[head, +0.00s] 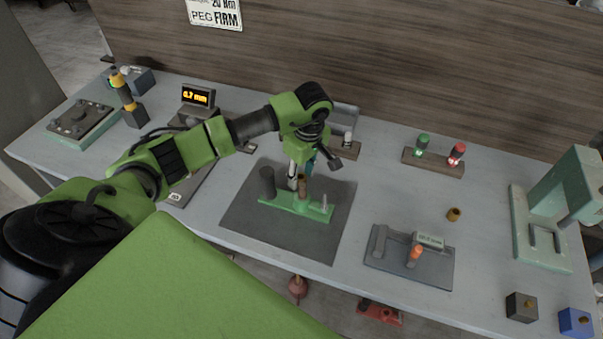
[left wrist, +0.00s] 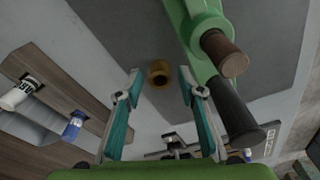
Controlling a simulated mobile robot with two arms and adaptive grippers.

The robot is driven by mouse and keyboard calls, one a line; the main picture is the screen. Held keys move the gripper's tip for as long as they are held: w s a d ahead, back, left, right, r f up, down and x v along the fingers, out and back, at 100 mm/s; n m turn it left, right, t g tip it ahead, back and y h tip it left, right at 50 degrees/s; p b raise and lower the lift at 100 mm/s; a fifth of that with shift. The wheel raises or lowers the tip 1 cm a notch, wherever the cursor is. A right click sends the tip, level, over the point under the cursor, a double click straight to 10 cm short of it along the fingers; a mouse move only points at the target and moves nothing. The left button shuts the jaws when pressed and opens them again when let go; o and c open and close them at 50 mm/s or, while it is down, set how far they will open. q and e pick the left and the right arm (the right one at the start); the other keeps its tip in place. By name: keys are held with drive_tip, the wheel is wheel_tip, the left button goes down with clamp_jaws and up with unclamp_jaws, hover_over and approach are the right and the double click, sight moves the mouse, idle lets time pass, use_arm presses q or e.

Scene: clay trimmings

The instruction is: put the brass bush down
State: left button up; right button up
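My left gripper (head: 301,177) is over the back of the green fixture (head: 285,204), which stands on a dark mat (head: 250,232). In the left wrist view its two teal fingers (left wrist: 160,84) are wide apart. A brass bush (left wrist: 158,73) shows between the fingertips, clear of both, near the mat's edge; I cannot tell whether it rests on mat or bench. The gripper hides it in the head view. The fixture carries a black post (left wrist: 232,108) and a brown peg (left wrist: 224,55). Another brass bush (head: 454,214) stands on the bench farther right. My right gripper is out of view.
A rack (head: 346,150) stands behind the gripper. A block with green and red lamps (head: 433,160) is at the back right. A grey plate with an orange-tipped device (head: 412,262) lies right of the mat, and a green press (head: 550,215) stands at the far right.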

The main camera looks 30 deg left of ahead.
sight(305, 180)
use_arm(q)
drive_tip(key=shift+r, duration=0.1)
drive_tip(key=shift+r+p, duration=0.2)
drive_tip(key=shift+p, duration=0.1)
wheel_tip(305, 180, up, 12)
drive_tip(key=d+b, duration=0.1)
drive_tip(key=b, duration=0.2)
drive_tip(key=shift+s+d+f+b, duration=0.15)
drive_tip(key=shift+d+b, duration=0.1)
drive_tip(key=shift+b, duration=0.1)
drive_tip(key=shift+s+f, duration=0.1)
